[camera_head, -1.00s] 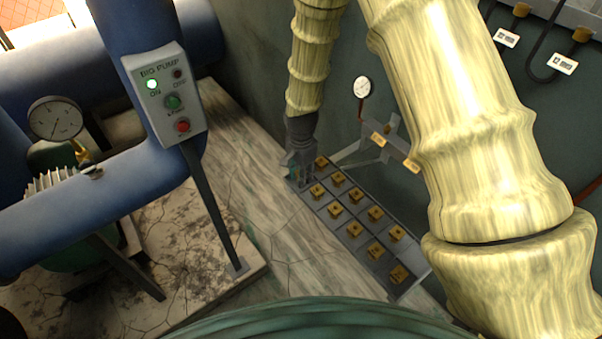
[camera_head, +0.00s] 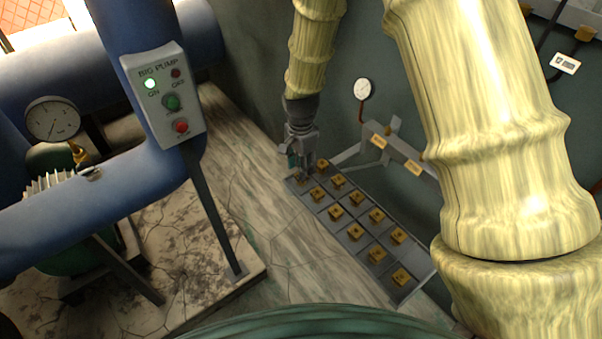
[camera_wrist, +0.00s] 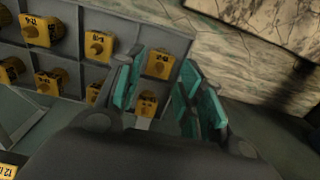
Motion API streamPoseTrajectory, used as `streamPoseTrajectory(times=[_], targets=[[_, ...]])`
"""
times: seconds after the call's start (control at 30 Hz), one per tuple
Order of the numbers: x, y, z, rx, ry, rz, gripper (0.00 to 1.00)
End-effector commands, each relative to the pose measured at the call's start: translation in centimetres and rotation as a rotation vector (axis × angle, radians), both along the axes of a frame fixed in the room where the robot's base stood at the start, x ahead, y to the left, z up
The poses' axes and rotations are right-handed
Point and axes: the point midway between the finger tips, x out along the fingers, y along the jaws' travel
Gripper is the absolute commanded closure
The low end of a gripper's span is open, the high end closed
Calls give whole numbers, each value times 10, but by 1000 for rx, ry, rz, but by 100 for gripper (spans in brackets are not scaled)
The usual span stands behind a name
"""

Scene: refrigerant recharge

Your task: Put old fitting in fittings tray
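The fittings tray (camera_head: 325,207) is a long grey divided tray on the floor along the wall. Its cells hold several brass-yellow fittings, such as one near its front end (camera_head: 401,277). My gripper (camera_head: 300,168) points down over the tray's far left corner. In the wrist view my gripper (camera_wrist: 163,85) has its teal-padded fingers apart, with nothing seen clamped between them. A yellow fitting (camera_wrist: 147,103) sits in the end cell beneath and between the fingers, partly hidden by the left finger. Another fitting (camera_wrist: 159,63) sits in the neighbouring cell. I cannot tell which one is the old fitting.
A pump control box (camera_head: 165,95) with a lit green lamp stands on a post at the left, beside blue pipes (camera_head: 100,200) and a gauge (camera_head: 53,120). A wall bracket with yellow tags (camera_head: 397,150) is right of the tray. The floor left of the tray is clear.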

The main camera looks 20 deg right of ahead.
Motion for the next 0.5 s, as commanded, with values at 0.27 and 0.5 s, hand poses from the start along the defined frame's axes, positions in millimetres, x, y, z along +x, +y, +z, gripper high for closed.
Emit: streamPoseTrajectory(times=[0.27,0.5], targets=[[1,0,35,-1,-3,0,62],[1,0,59,-1,-3,1,62]])
